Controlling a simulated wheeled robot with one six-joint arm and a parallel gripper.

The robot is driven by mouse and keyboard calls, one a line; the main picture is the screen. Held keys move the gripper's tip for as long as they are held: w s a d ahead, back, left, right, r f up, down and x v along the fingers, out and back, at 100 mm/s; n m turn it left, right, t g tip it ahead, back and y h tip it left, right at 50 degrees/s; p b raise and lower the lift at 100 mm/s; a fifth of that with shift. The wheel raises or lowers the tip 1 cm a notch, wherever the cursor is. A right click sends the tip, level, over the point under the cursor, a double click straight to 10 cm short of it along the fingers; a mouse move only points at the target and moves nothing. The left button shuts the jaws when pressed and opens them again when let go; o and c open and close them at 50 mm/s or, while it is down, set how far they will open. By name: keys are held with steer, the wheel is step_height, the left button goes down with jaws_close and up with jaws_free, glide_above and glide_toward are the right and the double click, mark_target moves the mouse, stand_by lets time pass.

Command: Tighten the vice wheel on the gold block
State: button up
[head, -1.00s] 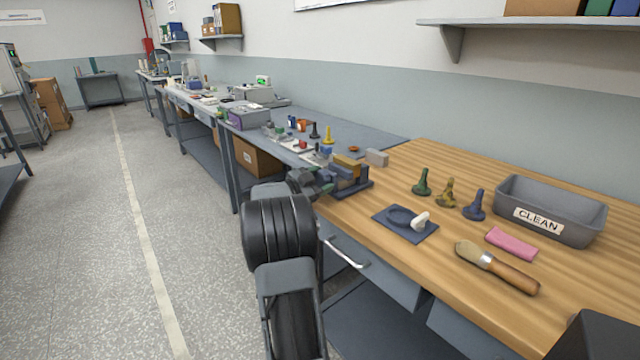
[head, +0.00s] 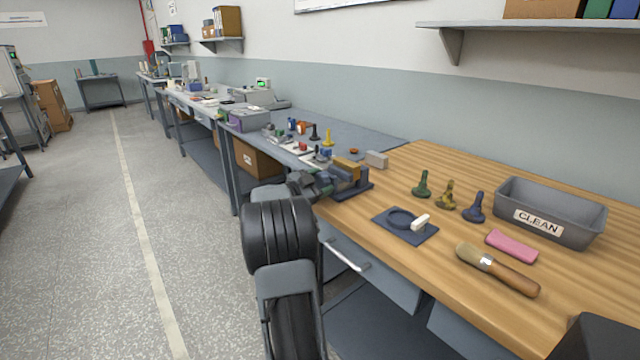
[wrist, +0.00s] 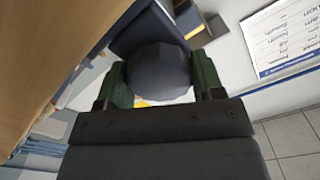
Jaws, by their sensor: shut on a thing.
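The vice (head: 362,186) is dark blue-grey and sits at the front left edge of the wooden bench. The gold block (head: 346,163) is in the vice, at its top. In the wrist view, my gripper (wrist: 161,78) has its two green fingers on either side of the dark, rounded vice wheel (wrist: 160,72) and is shut on it. A small yellow patch shows below the wheel. In the head view, my gripper (head: 318,183) is at the vice's left end, and the wheel is hidden behind it.
A dark pad (head: 405,226) with a ring and white piece lies to the right. Beyond are several bobbin-like pieces, a brush (head: 497,268), a pink block (head: 511,245) and a CLEAN bin (head: 550,212).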

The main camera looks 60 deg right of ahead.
steer(key=shift+w, duration=0.1)
steer(key=o, duration=0.9)
steer(key=p+v, duration=0.1)
steer(key=v, duration=1.2)
steer(key=shift+a, duration=0.35)
steer(key=shift+w+r, duration=0.1)
steer(key=shift+w, duration=0.05)
